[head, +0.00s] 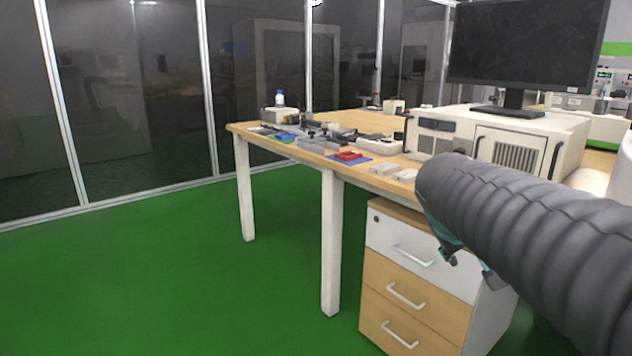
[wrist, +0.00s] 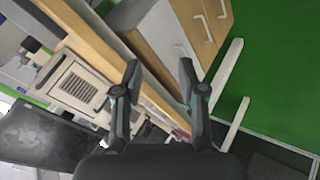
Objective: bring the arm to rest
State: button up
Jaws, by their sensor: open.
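My arm, in a grey ribbed sleeve, reaches in from the right in the head view. My gripper (head: 468,262) shows only in part below the end of the sleeve, in front of the drawer cabinet. In the wrist view my gripper (wrist: 160,75) has its two dark fingers spread apart, with nothing between them. Behind the fingers lie the table edge and the drawer cabinet (wrist: 165,40), seen tilted.
The wooden table (head: 360,124) carries a white computer case (head: 513,155), a monitor (head: 525,45), a red part (head: 349,155) and several small items. The drawer cabinet (head: 410,290) stands below. Green floor (head: 170,280) is clear at left, before glass walls.

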jog(key=s+a+f+m+y+p, duration=0.1)
jog(key=s+a+f, duration=0.3)
jog(key=s, duration=0.5)
jog(key=s+a+f+m+y+p, duration=0.1)
jog(key=s+a+f+y, duration=0.3)
jog(key=s, duration=0.6)
jog(key=shift+a+f+g+y+p, duration=0.3)
jog(key=shift+a+f+g+p, duration=0.25)
jog(key=shift+a, duration=0.4)
